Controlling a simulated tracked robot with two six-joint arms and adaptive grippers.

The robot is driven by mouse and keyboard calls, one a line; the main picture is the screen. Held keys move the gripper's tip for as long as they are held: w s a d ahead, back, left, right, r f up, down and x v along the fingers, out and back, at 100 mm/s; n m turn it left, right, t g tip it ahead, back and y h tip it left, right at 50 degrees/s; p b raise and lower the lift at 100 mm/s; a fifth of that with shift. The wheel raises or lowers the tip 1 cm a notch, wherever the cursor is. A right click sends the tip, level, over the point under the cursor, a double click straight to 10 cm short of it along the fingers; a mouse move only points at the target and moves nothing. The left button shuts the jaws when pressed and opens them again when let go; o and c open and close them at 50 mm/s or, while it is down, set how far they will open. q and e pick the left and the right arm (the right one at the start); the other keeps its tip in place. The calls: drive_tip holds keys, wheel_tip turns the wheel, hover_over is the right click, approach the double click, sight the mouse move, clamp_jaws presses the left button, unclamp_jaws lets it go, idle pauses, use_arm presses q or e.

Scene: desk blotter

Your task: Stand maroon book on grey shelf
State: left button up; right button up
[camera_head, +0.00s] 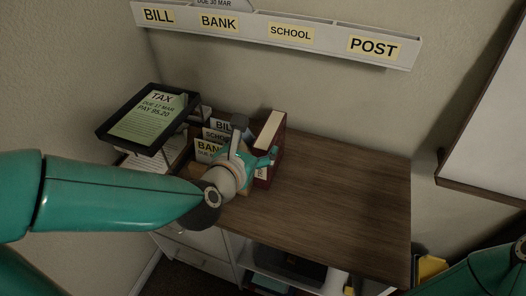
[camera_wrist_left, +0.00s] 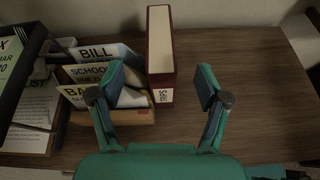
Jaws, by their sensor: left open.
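The maroon book (camera_head: 278,135) stands upright on the desk, its pale page edges facing up and a white label low on its near end. In the left wrist view the book (camera_wrist_left: 160,75) is ahead of my left gripper (camera_wrist_left: 158,88), whose two fingers are spread wide, one to each side of it in the picture. In the head view my left gripper (camera_head: 258,158) is close in front of the book and hides part of it. I cannot tell whether it touches. A pale grey open shelf (camera_head: 240,262) shows below the desk top. My right gripper is out of view.
A file box (camera_wrist_left: 130,116) with BILL, SCHOOL and BANK cards stands left of the book. A black tray (camera_head: 105,132) with a TAX sheet is further left. A labelled rack (camera_head: 240,32) hangs on the wall. The desk top (camera_head: 340,185) right of the book is clear.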

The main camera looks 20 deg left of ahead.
sight(268, 133)
use_arm(q)
drive_tip(key=s+r+m+b, duration=0.1)
drive_tip(key=s+m+b, duration=0.2)
drive_tip(key=m, duration=1.4)
drive_tip(key=s+m+b, duration=0.3)
drive_tip(key=m, duration=1.5)
drive_tip(key=shift+t, duration=0.3)
drive_tip(key=p+x, duration=0.2)
drive_tip(key=x, duration=0.9)
drive_tip(key=shift+w+a, duration=0.1)
drive_tip(key=shift+w, duration=0.15)
drive_tip(key=shift+x, duration=2.8)
